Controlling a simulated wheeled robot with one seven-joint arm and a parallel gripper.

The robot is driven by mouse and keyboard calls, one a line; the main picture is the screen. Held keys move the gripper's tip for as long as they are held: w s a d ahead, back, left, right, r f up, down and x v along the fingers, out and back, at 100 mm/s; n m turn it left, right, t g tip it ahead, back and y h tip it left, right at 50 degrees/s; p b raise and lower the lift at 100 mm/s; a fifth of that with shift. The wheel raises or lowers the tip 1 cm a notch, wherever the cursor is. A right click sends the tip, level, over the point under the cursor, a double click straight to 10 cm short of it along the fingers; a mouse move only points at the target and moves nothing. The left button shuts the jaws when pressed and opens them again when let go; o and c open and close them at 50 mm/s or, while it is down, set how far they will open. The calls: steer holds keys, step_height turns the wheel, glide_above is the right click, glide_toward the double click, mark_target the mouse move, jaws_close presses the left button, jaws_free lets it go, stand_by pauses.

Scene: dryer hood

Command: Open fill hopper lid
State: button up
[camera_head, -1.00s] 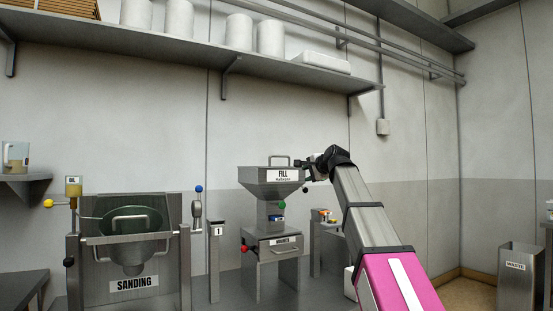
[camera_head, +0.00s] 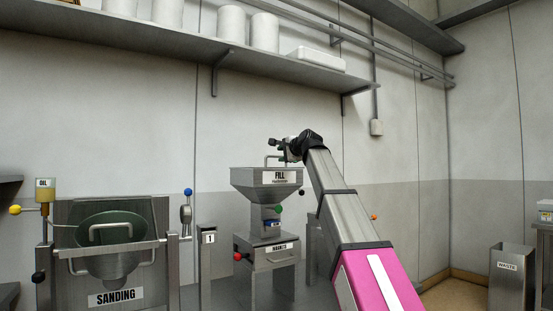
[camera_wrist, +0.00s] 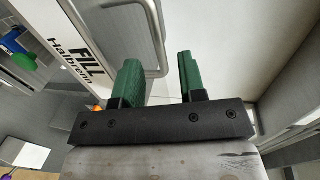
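The grey fill hopper (camera_head: 246,184), a steel funnel labelled FILL, stands at centre in the head view. Its top looks closed, with a bar handle (camera_head: 267,157) standing up from the lid. In the wrist view the lid's handle (camera_wrist: 148,24) is a bent metal bar just ahead of the fingers, beside the FILL label (camera_wrist: 79,58). My gripper (camera_head: 281,149) is at the handle's right end, above the hopper rim. In the wrist view its two green fingers (camera_wrist: 158,64) are apart. The bar's near end shows between them in the picture; I cannot tell whether they touch it.
The SANDING machine (camera_head: 74,216) stands at left, with a post labelled 1 (camera_head: 208,259) between it and the hopper. A wall shelf (camera_head: 175,47) with white canisters runs above. A waste bin (camera_head: 511,282) stands at far right. The wall behind the hopper is bare.

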mark_target(277, 157)
steer(key=x, duration=0.5)
steer(key=shift+w, duration=0.1)
jaws_close()
